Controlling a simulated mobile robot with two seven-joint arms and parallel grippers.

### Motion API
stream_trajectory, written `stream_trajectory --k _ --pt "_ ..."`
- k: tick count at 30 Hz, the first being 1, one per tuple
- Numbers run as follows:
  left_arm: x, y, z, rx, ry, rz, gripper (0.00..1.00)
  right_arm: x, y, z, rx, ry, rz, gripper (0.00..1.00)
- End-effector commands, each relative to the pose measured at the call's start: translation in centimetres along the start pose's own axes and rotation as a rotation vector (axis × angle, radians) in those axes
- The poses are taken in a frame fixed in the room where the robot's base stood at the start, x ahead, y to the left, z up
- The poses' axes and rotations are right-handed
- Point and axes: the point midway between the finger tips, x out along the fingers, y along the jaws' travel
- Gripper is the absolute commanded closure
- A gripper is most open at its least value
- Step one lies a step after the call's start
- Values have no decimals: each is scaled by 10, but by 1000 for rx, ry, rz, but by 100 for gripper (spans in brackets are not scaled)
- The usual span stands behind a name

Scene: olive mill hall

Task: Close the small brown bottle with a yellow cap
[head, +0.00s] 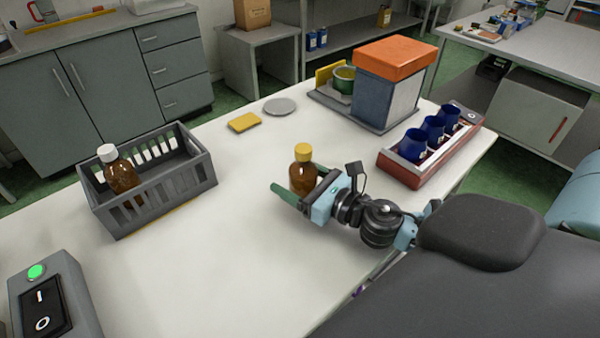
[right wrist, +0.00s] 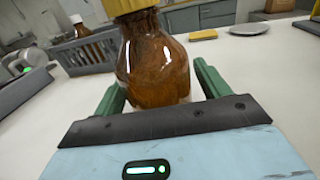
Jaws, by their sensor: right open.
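The small brown bottle (head: 303,178) stands upright on the white table, with the yellow cap (head: 303,152) on its neck. I cannot tell whether the cap is tight. My right gripper (head: 300,190) is open low around the bottle, hiding part of its lower body. In the right wrist view the bottle (right wrist: 152,65) stands between and slightly beyond the two green fingers (right wrist: 158,88), with a gap visible on the right side. The yellow cap (right wrist: 128,5) is cut off by the top edge there. My left gripper is not in view.
A grey crate (head: 155,190) at left holds a brown bottle with a white cap (head: 107,153). A yellow block (head: 244,122) and grey disc (head: 280,106) lie behind. A red rack (head: 400,170) with blue cups stands right. The table's front middle is clear.

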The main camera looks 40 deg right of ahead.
Motion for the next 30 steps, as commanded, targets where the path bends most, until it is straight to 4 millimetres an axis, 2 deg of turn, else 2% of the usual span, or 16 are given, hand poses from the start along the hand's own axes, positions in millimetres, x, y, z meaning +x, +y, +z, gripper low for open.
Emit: stream_trajectory --k 3,8,18,30 --pt "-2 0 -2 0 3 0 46 -1 0 4 0 0 0 25" --pt "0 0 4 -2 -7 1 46 -15 0 0 2 4 -1 25" --pt "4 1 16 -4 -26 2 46 -54 0 0 3 5 0 25" --pt "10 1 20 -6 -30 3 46 -96 1 0 4 4 0 25"
